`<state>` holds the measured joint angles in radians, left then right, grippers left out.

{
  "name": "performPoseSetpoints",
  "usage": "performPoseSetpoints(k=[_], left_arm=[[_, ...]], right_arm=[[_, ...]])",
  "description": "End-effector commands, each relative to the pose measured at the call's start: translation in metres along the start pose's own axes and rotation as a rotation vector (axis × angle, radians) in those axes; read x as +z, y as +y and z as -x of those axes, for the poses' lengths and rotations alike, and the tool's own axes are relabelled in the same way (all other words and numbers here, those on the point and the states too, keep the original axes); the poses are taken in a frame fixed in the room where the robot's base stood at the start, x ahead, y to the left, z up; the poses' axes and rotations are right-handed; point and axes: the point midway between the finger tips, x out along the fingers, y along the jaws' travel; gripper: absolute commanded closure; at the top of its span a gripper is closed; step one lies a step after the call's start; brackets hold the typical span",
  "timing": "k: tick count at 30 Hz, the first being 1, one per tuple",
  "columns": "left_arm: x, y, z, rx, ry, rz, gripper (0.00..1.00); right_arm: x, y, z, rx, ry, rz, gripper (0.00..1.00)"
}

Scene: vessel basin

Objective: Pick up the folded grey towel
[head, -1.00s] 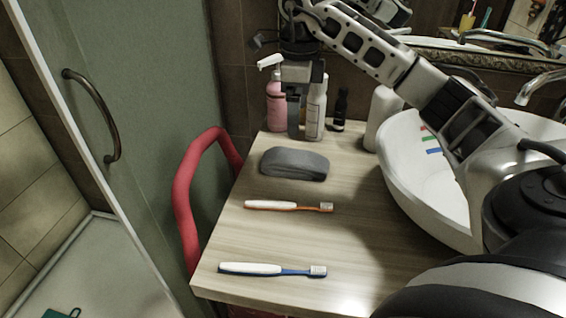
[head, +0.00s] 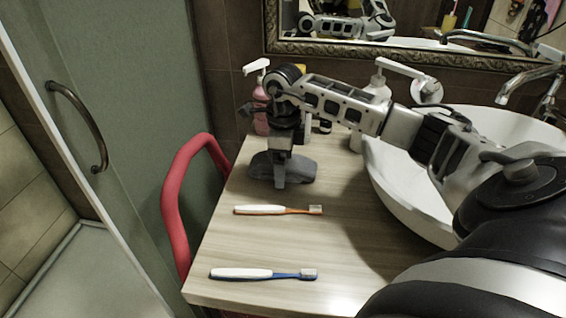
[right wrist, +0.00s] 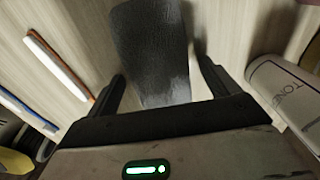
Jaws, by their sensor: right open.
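The folded grey towel (head: 303,170) lies on the wooden counter, partly hidden behind my right gripper in the head view. In the right wrist view the towel (right wrist: 150,45) runs between the two fingers, with bare counter visible beside it. My right gripper (head: 280,184) points down over the towel. In the right wrist view my right gripper (right wrist: 160,82) is open, one finger on each side of the towel. I cannot tell whether either finger touches it. My left gripper is not in view.
An orange toothbrush (head: 270,210) and a blue toothbrush (head: 262,274) lie nearer on the counter (head: 345,240). A white basin (head: 400,195) stands at right. A pink pump bottle (head: 261,122) stands behind the towel. A white bottle (right wrist: 282,88) is right of the gripper. A red rail (head: 172,215) borders the counter's left.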

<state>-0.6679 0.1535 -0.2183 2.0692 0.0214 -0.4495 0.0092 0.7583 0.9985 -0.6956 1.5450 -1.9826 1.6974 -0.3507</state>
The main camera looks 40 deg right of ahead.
Motion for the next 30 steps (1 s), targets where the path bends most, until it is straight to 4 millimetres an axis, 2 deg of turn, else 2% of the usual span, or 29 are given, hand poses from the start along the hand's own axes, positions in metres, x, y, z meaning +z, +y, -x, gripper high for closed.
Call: performPoseSetpoints(k=[4,5,9,10,23,29,30], left_arm=[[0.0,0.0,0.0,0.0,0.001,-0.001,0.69],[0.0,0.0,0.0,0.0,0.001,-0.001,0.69],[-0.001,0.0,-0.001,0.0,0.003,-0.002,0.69],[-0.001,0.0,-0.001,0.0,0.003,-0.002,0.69],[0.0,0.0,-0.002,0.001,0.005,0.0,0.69],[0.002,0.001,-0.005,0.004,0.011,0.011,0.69],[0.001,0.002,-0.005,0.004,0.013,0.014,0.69]], right_arm=[[0.0,0.0,0.0,0.0,0.0,0.0,0.13],[0.0,0.0,0.0,0.0,0.0,0.0,0.16],[0.0,0.0,0.0,0.0,0.0,0.0,0.54],[0.0,0.0,0.0,0.0,0.0,0.0,0.61],[0.0,0.0,0.006,-0.001,-0.001,0.0,0.61],[0.001,-0.001,0.031,-0.004,-0.004,0.0,0.61],[0.0,0.005,0.038,-0.003,-0.004,0.004,0.61]])
